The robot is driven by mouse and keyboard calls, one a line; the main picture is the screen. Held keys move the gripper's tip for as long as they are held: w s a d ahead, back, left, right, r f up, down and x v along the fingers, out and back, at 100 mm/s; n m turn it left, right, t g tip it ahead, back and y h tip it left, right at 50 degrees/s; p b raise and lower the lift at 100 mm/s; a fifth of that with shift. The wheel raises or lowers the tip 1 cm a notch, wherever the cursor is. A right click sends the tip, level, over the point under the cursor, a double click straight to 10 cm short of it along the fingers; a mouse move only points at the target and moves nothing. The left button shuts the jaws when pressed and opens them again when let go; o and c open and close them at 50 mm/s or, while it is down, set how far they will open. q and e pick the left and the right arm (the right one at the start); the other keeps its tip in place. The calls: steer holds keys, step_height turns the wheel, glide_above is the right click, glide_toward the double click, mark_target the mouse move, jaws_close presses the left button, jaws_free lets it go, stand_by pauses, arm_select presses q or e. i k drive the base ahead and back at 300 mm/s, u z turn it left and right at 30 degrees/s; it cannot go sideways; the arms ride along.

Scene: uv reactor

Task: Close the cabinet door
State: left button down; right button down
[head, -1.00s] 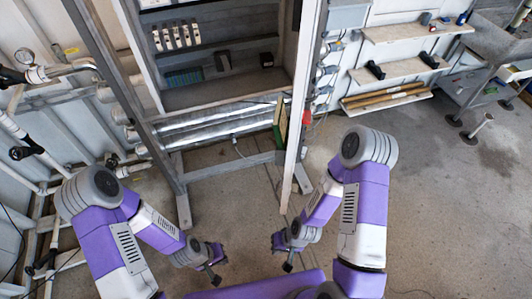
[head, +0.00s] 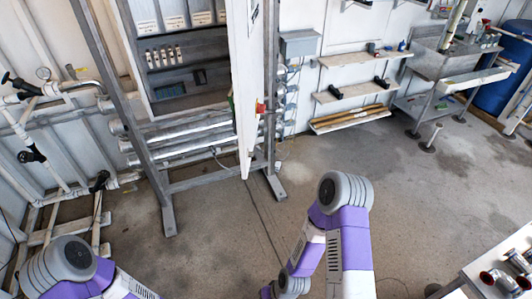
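The grey cabinet (head: 190,58) stands on a metal frame at the upper left of centre, its inside showing. Its white door (head: 243,85) stands open at the cabinet's right side, swung out toward me and seen nearly edge-on. A red and yellow part (head: 260,107) shows at the door's right face. My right arm rises from the bottom right of centre, well below and apart from the door. Only the purple body of my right gripper (head: 267,292) shows at the bottom edge; its fingers are cut off. My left arm is at the lower left, its gripper out of view.
Frame legs (head: 275,183) stand on the floor below the door. Pipes and valves (head: 30,155) line the left wall. Wall shelves (head: 345,92) and a steel sink bench (head: 440,75) are at the right. A table (head: 500,262) is at the lower right. The middle floor is clear.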

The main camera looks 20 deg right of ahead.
mark_target(245, 38)
steer(key=k, duration=0.4)
steer(key=z, duration=0.95)
steer(key=i, duration=1)
steer(key=u, duration=0.05)
